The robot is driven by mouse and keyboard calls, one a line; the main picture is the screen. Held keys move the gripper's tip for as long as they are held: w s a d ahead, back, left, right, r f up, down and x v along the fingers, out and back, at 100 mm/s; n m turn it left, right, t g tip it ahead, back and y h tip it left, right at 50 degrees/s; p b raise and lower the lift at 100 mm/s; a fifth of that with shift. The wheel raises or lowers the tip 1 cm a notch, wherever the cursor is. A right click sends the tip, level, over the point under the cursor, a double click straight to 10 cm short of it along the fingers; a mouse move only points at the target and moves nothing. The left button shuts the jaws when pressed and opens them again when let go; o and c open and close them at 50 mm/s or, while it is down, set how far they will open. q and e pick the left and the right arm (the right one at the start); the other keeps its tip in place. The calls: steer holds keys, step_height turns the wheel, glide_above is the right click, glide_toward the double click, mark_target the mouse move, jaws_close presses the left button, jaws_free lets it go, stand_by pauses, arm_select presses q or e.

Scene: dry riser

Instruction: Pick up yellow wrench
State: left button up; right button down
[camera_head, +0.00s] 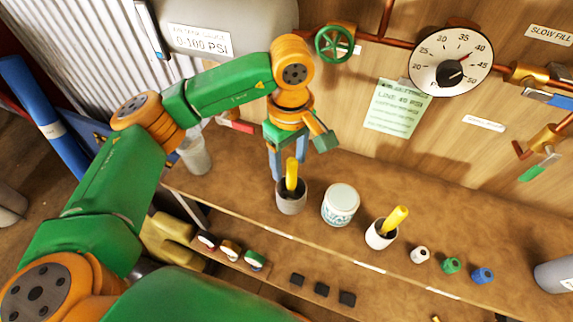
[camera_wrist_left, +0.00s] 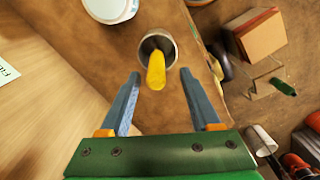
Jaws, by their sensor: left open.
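A yellow tool handle (camera_head: 291,174) stands up out of a grey cup (camera_head: 291,200) on the wooden shelf; its lower end is hidden. A second yellow handle (camera_head: 397,216) leans in a white cup (camera_head: 377,239) farther right. I cannot tell from the handles which one is the wrench. My left gripper (camera_head: 286,166) is open, pointing down just above the grey cup. In the left wrist view, the yellow handle (camera_wrist_left: 156,70) lies between the open fingertips (camera_wrist_left: 159,76), with a gap on both sides, and the grey cup (camera_wrist_left: 158,44) is just beyond. My right gripper is not in view.
A white labelled tub (camera_head: 340,205) stands between the cups. Small coloured caps (camera_head: 451,265) sit to the right. A green valve wheel (camera_head: 335,44) and a dial gauge (camera_head: 451,62) are on the wall behind. The shelf's front edge is close to the cups.

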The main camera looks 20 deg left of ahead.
mark_target(292, 175)
arm_select(q)
steer(key=shift+s+d+f+p, duration=0.2)
steer(key=shift+d+f+p, duration=0.1)
steer(key=shift+f+p, duration=0.25)
steer(key=shift+s+d+f+p, duration=0.15)
steer(key=shift+d+f+p, duration=0.15)
steer(key=shift+f+p, duration=0.25)
steer(key=f, duration=0.2)
steer(key=shift+w+a+f, duration=0.35)
steer(key=shift+w, duration=0.05)
steer(key=shift+w+a+f, duration=0.15)
steer(key=shift+s+d+r, duration=0.2)
steer(key=shift+d, duration=0.05)
jaws_close()
steer(key=shift+w+a, duration=0.1)
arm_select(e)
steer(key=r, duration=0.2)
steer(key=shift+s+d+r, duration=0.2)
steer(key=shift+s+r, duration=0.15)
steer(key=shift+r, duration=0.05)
